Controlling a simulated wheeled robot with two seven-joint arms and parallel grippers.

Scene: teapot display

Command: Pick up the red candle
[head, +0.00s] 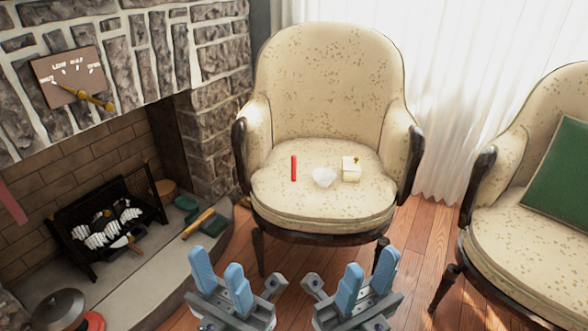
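A thin red candle (294,168) is on the seat of the cream armchair (290,206), left of the seat's middle. Next to it, to the right, are a small white bowl-like object (324,177) and a small cream box-like object (351,169) with a dark yellowish spot on top. My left gripper (219,272) and my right gripper (368,276) are both in front of and below the chair seat. Each has two blue fingers apart with nothing between them. Both are clear of the candle.
A second armchair (512,235) with a green cushion (563,178) stands at the right. A stone fireplace with a raised hearth (160,262) is at the left, holding a black grate (105,218). Wooden floor shows between the chairs.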

